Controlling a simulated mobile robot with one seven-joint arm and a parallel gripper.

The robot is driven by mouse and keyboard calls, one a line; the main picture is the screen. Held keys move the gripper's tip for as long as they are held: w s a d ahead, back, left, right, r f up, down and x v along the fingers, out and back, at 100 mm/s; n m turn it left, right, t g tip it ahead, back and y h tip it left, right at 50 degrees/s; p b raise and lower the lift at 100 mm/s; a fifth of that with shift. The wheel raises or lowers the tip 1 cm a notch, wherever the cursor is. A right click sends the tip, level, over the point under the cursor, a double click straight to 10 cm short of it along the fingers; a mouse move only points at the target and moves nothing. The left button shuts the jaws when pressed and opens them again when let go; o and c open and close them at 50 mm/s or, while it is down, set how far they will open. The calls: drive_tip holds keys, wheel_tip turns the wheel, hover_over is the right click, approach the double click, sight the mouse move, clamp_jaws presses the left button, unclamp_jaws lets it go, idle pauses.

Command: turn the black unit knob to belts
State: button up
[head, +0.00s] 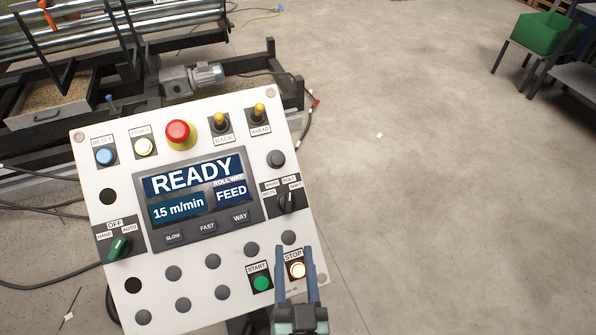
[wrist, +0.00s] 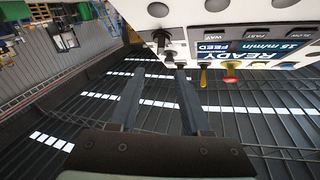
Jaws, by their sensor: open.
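The black unit knob (head: 287,201) sits on a dark plate at the right side of the white control panel (head: 204,292), right of the display. Its grip stands roughly upright, and the small labels around it are hard to read. The display (head: 194,187) reads READY, 15 m/min, ROLL WAY and FEED. My gripper (head: 295,257) is open and empty, below the knob and in front of the panel's lower right corner, by the STOP button. In the wrist view the knob (wrist: 162,37) is just beyond my open fingers (wrist: 156,78), apart from them.
A green START button (head: 261,283), a lit STOP button (head: 297,270) and a green-handled selector (head: 119,247) are on the panel. A red emergency button (head: 178,133) and two yellow-tipped toggles are along its top. Roller machinery stands behind.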

sight(289, 204)
drive_tip(key=w, duration=1.2)
drive_tip(key=shift+w+a+p, duration=0.3)
drive_tip(key=shift+p, duration=0.05)
clamp_jaws()
